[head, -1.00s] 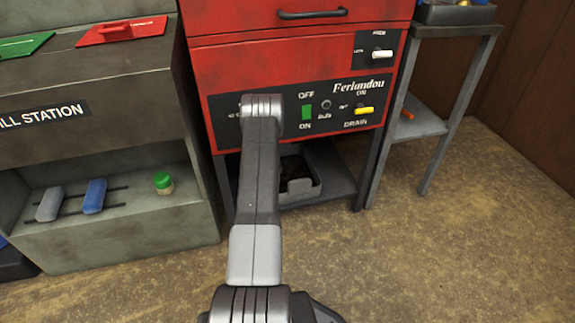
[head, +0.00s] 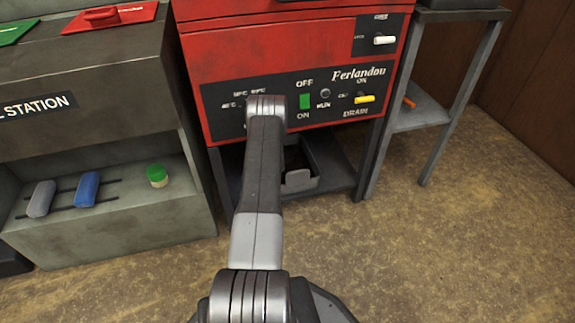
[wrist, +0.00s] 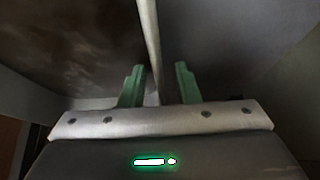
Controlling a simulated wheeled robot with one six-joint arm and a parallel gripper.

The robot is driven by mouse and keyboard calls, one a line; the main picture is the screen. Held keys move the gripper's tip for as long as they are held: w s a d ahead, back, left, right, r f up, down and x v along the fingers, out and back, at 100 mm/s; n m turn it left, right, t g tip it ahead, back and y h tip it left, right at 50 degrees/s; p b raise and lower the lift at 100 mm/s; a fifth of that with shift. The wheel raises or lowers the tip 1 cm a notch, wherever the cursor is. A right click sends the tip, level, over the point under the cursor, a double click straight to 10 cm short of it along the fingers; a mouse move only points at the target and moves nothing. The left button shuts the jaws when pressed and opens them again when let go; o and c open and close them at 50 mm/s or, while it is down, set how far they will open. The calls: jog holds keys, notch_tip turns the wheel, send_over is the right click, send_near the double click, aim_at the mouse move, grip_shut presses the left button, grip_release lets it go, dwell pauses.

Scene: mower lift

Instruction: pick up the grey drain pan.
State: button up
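The grey drain pan (head: 300,179) sits on the low shelf under the red machine in the head view. Its front side with a small grey tab shows; its left part is hidden behind my arm, and its inside is dark. My gripper is hidden behind my own arm in the head view. In the wrist view my gripper (wrist: 159,86) shows two green fingers standing apart with a gap between them. A pale bar runs behind that gap; I cannot tell what it belongs to. Nothing is visibly held.
The red machine (head: 290,55) overhangs the low shelf (head: 335,183), with dark legs at its sides. A metal side table (head: 420,118) stands right. Floor in front is clear.

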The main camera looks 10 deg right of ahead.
jog(key=shift+x, duration=1.25)
grip_shut()
jog(key=shift+r, duration=0.1)
dwell(0.6)
